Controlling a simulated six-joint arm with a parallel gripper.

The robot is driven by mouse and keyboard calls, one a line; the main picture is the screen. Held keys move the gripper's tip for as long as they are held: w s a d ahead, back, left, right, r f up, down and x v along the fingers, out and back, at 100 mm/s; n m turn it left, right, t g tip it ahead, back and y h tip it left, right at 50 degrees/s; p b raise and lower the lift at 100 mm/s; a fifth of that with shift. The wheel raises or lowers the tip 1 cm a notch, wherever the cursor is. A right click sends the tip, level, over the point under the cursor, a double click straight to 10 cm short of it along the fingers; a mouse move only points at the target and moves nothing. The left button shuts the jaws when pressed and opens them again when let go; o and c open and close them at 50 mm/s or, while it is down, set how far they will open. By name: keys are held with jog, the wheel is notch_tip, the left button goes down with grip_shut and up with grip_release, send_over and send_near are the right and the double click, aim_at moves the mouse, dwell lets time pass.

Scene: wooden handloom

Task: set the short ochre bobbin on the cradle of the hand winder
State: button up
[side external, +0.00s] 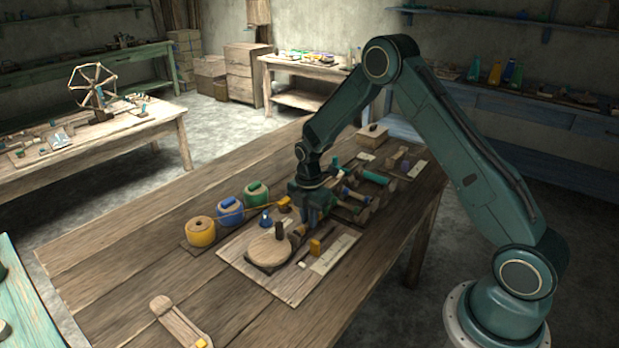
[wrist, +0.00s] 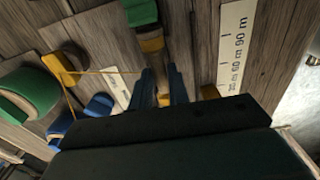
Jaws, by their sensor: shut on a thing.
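My gripper (wrist: 162,72) points down over the work board, with its two blue-grey fingers close together. Between them is a slim wooden piece with an ochre patch (wrist: 163,100), which I take to be the short ochre bobbin; most of it is hidden. In the side external view my gripper (side external: 314,215) hides what it holds. A round wooden disc with a dark upright knob (side external: 268,250) sits on the board, left of my gripper; it may be part of the hand winder. I cannot make out the cradle.
Yellow (side external: 201,232), blue (side external: 230,211) and green (side external: 256,194) spools stand in a row at left. A yellow thread runs toward my gripper. A pale measuring strip (side external: 332,253) and more bobbins are close by. The table's front left is mostly clear.

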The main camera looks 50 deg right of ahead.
jog(key=shift+f, duration=0.15)
jog(key=o, duration=1.3)
jog(key=shift+r, duration=3.55)
jog(key=shift+r, duration=0.1)
